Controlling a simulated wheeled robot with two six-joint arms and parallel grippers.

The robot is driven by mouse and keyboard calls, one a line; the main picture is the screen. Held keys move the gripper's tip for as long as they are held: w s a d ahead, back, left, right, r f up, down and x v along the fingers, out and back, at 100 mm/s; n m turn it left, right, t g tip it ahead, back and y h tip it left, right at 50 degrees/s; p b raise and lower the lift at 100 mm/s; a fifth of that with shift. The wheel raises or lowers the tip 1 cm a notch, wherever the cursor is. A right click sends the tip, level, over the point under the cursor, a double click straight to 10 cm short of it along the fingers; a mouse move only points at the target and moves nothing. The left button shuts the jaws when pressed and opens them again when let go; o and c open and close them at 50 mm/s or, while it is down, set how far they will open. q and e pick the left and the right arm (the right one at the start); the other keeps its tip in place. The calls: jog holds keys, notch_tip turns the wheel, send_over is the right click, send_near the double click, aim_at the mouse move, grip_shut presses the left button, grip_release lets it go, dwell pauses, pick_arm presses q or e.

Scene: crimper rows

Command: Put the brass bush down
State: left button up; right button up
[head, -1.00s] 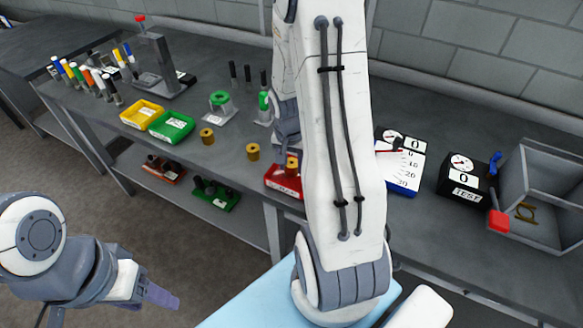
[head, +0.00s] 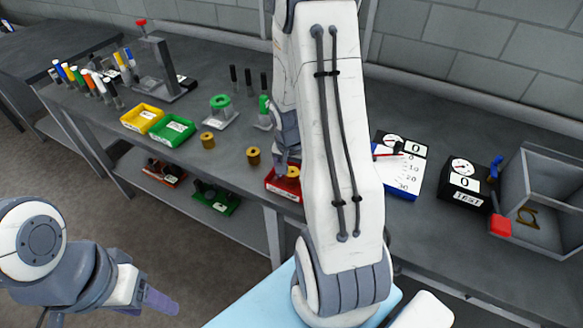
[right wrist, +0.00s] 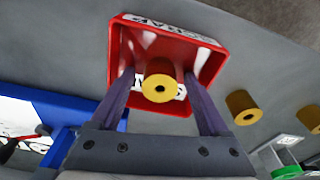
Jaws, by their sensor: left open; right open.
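A brass bush (right wrist: 161,84) stands in the red scrap tray (right wrist: 126,50), its round holed end facing the right wrist camera. The same bush (head: 293,173) and red tray (head: 283,190) show in the head view, partly behind my right arm. My right gripper (right wrist: 158,74) is open, its two purple fingers on either side of the bush with small gaps. My left gripper (head: 160,301) is open and empty, away from the bench at the lower left. Two more brass bushes (head: 208,140) (head: 253,156) stand on the bench left of the tray.
Yellow (head: 142,119) and green (head: 172,129) bins sit on the bench at left, near a press stand (head: 158,70). A blue-edged gauge board (head: 400,170), a black tester (head: 463,180) and an open grey box (head: 540,205) stand at right. Grey bench lies bare between them.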

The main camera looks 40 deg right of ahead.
aim_at(290, 176)
notch_tip(290, 176, up, 12)
jog(key=a, duration=0.1)
jog(key=shift+s+a+p, duration=0.15)
jog(key=shift+s+p, duration=0.15)
jog(key=shift+s, duration=0.05)
jog(key=s+a+r+n+y, duration=0.1)
jog(key=s+a+r+n, duration=0.15)
jog(key=a+n, duration=1)
jog(key=s+a+r+n, duration=0.1)
jog(key=s+a+n, duration=0.2)
jog(key=s+a, duration=0.3)
jog(key=s+a+r+n+y, duration=0.1)
jog(key=s+a+n, duration=0.2)
jog(key=s+a, duration=0.4)
jog(key=a, duration=0.4)
jog(key=shift+r+g, duration=0.25)
jog(key=shift+g, duration=0.15)
